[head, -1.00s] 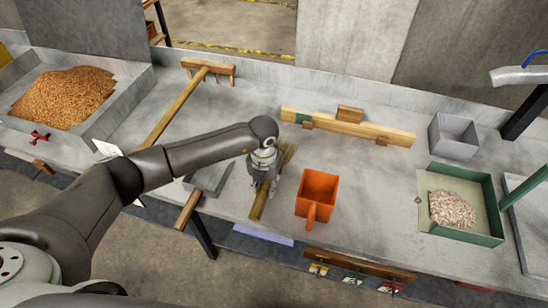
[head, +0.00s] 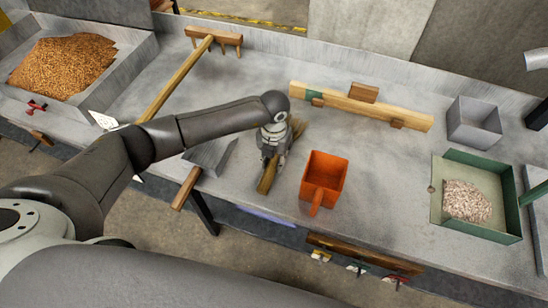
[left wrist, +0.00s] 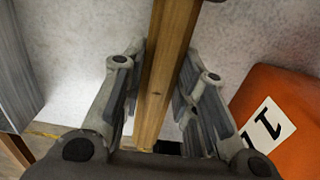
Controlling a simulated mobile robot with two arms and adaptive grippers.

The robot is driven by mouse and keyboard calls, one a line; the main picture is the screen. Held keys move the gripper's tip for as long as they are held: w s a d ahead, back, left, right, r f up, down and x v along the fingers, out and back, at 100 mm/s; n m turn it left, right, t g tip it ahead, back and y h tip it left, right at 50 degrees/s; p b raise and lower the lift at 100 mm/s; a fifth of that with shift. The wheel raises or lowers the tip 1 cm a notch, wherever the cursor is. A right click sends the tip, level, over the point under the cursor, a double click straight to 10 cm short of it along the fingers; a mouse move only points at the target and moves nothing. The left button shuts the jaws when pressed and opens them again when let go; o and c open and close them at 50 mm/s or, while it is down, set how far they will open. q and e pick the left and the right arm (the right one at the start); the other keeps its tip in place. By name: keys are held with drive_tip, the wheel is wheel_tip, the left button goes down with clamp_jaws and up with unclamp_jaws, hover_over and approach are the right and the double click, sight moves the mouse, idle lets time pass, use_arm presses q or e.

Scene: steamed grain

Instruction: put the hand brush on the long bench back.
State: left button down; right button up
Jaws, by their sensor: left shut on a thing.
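The hand brush has a wooden handle (head: 267,180) and straw-coloured bristles (head: 298,126). It is on or just above the long grey bench (head: 240,85), near the front edge; I cannot tell if it touches. My left gripper (head: 271,158) reaches down over it and is shut on its handle. In the left wrist view the handle (left wrist: 166,55) runs between the two fingers of the left gripper (left wrist: 159,85). My arm and gripper hide part of the brush. My right gripper is not in view.
An orange scoop (head: 325,175) stands close to the right of the brush. A grey metal piece (head: 212,155) is to the left. A wooden rake (head: 178,85), a wooden beam (head: 365,108), a grey box (head: 474,125) and a green tray (head: 470,233) are also on the bench.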

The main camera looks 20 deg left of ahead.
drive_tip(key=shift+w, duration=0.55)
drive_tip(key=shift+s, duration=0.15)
use_arm(q)
drive_tip(key=shift+s, duration=0.15)
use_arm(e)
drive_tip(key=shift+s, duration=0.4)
use_arm(q)
drive_tip(key=shift+f, duration=0.45)
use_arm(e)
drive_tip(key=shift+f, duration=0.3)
use_arm(q)
drive_tip(key=c, duration=1.1)
unclamp_jaws()
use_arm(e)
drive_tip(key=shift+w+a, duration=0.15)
use_arm(q)
drive_tip(key=shift+o, duration=0.2)
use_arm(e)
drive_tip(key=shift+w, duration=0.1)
